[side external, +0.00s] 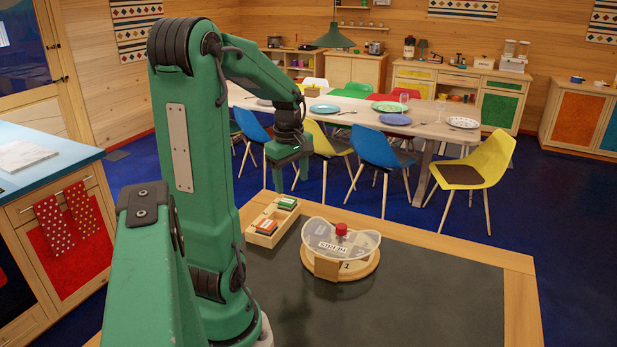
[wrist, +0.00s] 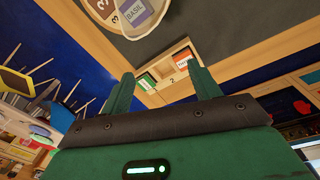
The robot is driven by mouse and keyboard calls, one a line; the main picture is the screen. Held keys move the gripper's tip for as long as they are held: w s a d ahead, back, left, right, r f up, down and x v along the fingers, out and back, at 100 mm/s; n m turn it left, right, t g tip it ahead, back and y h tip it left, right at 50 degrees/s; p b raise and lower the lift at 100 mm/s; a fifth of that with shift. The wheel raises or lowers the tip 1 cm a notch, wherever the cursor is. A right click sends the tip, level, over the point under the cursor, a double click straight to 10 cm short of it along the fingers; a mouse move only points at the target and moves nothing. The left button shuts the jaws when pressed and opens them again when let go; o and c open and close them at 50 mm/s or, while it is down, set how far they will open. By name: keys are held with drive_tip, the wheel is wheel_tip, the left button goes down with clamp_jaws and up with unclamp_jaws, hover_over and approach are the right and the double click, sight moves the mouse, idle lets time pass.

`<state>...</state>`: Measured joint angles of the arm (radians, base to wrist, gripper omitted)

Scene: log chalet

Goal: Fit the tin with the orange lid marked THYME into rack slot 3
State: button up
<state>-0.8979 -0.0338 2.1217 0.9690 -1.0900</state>
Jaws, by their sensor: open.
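A pale wooden rack (side external: 262,239) stands at the table's far left corner, holding tins with green and orange-red lids. The wrist view shows the rack (wrist: 160,95) with an orange-lidded tin (wrist: 182,60) at its right and a green-lidded tin (wrist: 147,80) at its left. A "2" is marked between them; lid words are too small to read. My gripper (side external: 290,178) is open and empty above the rack; the wrist view shows its fingers (wrist: 160,75) spread, with the rack beyond. I cannot make out THYME or a rack slot 3.
A round wooden stand (side external: 350,275) with a clear HERBS cover and red knob sits right of the rack. In the wrist view it carries a BASIL tin (wrist: 138,14) and numbers including 3. The dark tabletop (side external: 430,300) is clear to the right.

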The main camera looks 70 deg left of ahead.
drive_tip(key=d+r+m+t, duration=0.2)
drive_tip(key=d+r+m, duration=0.1)
drive_tip(key=d+m, duration=0.8)
drive_tip(key=d+r+m+t, duration=0.3)
drive_tip(key=d+m, duration=0.8)
drive_tip(key=d, duration=0.5)
drive_tip(key=shift+w+m+h, duration=0.4)
drive_tip(key=shift+w, duration=0.05)
